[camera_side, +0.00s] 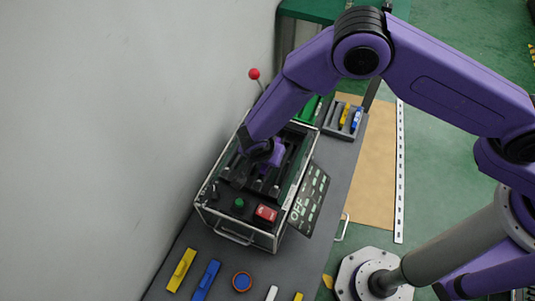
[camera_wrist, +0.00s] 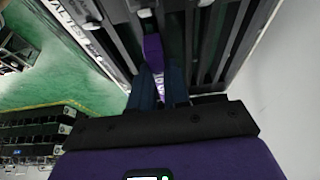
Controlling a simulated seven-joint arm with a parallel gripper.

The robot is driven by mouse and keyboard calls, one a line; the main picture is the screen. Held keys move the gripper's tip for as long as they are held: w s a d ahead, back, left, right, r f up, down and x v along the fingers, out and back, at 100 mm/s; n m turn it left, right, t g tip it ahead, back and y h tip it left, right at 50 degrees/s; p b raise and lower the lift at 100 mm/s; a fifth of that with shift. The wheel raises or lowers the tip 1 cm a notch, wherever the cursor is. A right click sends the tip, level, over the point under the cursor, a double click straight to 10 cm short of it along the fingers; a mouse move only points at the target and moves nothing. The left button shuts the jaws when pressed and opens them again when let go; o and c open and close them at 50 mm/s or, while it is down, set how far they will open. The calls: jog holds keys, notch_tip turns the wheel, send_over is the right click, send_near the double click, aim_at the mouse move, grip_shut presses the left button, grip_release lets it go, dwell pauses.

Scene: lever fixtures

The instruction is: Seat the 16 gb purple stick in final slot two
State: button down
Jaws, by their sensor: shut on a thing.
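My gripper (camera_wrist: 160,88) shows in the wrist view as two dark blue fingers. They are shut on a purple stick (camera_wrist: 153,52), whose far end lies among dark parallel slot rails (camera_wrist: 203,40). Pale marking shows on the stick between the fingers; I cannot read it. In the side view my gripper is low over the middle of the black test box (camera_side: 214,205), where the slots are. There my own arm and hand, also purple, hide most of the slots and the stick. I cannot tell which slot the stick is at, or how deep it sits.
The box has a green button (camera_side: 239,202), a red switch (camera_side: 265,213) and an "OFF" panel (camera_side: 309,201). A red-knobbed lever (camera_side: 254,74) stands behind. Yellow (camera_side: 180,270) and blue (camera_side: 206,279) sticks lie in front. A tray (camera_side: 332,127) holds more sticks.

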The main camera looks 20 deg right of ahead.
jog(key=shift+f, duration=0.2)
jog(key=c, duration=1)
grip_release()
jog(key=v, duration=1.7)
jog(key=shift+r, duration=0.25)
